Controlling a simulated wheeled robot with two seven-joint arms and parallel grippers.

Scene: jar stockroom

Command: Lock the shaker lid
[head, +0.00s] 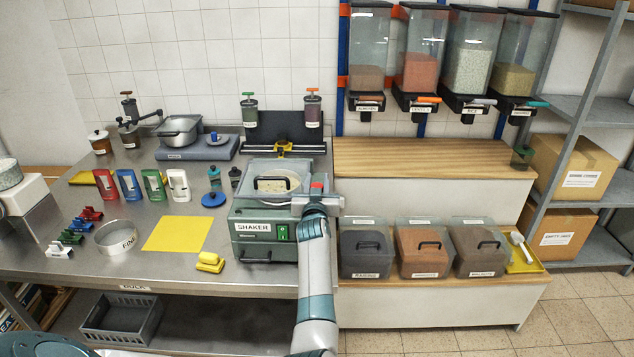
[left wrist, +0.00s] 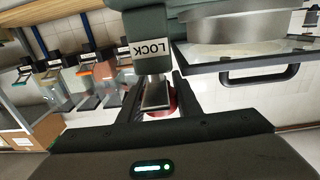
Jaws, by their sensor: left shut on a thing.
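The shaker (head: 253,229) is a grey-green box with a label and a green switch, at the right end of the steel bench. Its clear lid (head: 258,186) with a dark handle lies on top; the lid also shows edge-on in the left wrist view (left wrist: 225,52). A lock piece labelled LOCK (left wrist: 150,48) stands beside the lid, with a metal lever and a red end (left wrist: 173,101). The red part also shows in the head view (head: 317,186). My left gripper (head: 316,198) is shut on the lever at the shaker's right side. My right gripper is out of view.
Lidded bins (head: 366,250) stand on the lower shelf right of the shaker. A yellow mat (head: 177,234) and a yellow block (head: 209,263) lie to its left. A black stand with jars (head: 283,130) is behind. The wooden step (head: 430,155) is mostly clear.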

